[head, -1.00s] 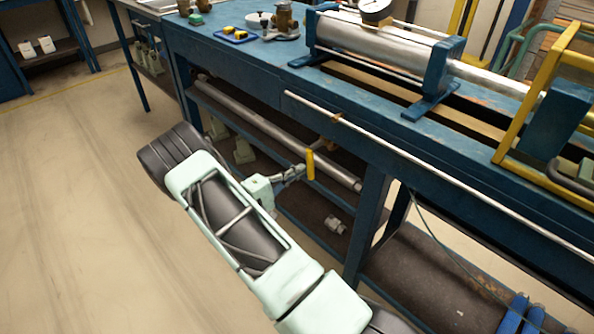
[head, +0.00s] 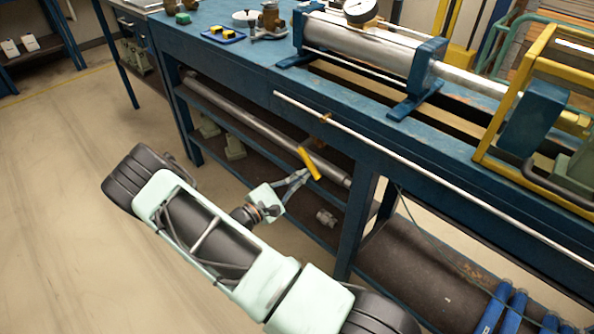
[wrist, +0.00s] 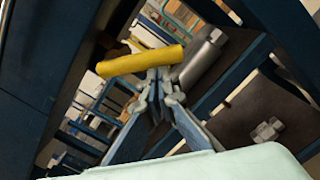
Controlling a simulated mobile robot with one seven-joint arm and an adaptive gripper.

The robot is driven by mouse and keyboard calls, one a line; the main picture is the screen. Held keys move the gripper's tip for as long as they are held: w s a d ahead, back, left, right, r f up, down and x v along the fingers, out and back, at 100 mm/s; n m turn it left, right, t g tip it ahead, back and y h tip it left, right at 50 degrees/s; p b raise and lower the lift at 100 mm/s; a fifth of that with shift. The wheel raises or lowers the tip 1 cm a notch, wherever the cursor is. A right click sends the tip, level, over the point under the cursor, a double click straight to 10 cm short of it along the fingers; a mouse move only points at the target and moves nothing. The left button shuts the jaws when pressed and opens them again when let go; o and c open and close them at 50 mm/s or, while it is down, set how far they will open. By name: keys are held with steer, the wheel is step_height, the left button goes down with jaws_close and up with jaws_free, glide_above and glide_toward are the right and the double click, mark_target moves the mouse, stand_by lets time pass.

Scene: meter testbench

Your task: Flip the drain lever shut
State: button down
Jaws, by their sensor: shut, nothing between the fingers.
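The drain lever shows as a yellow handle (head: 309,163) below the front edge of the blue bench, tilted with its upper end to the left. In the wrist view the yellow handle (wrist: 140,61) lies nearly level across the upper middle. My gripper (head: 306,175) is shut and empty, with its fingertips right beside the handle. In the wrist view my gripper's tips (wrist: 158,78) meet the handle's lower edge; I cannot tell whether they touch. The lever's pivot is hard to make out.
A long pale rod (head: 420,176) runs along the bench's front edge. A thick grey pipe (head: 262,124) lies on the shelf behind the handle, and a metal fitting (head: 326,217) sits on the lower shelf. A bench leg (head: 354,225) stands to the right. The floor at left is clear.

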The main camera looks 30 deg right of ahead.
steer(key=s+r+n+p, duration=0.1)
steer(key=n, duration=0.1)
steer(key=r+n+p, duration=0.1)
steer(key=n, duration=0.1)
steer(key=shift+s+d+r, duration=0.1)
steer(key=shift+s+d, duration=0.25)
steer(key=shift+s, duration=0.05)
steer(key=r+n+p, duration=0.1)
steer(key=s+r+n+p, duration=0.1)
steer(key=n+p, duration=0.1)
steer(key=shift+s+d+t, duration=0.1)
steer(key=shift+d+t, duration=0.1)
steer(key=shift+t, duration=0.2)
steer(key=shift+r, duration=0.15)
steer(key=shift+s, duration=0.1)
steer(key=b, duration=0.2)
glide_toward(311, 171)
steer(key=shift+s+a+f, duration=0.4)
steer(key=shift+s+a, duration=0.15)
steer(key=shift+s, duration=0.05)
steer(key=shift+s+a+f, duration=0.35)
steer(key=shift+s+a, duration=0.2)
steer(key=shift+s, duration=0.1)
steer(key=shift+r, duration=0.1)
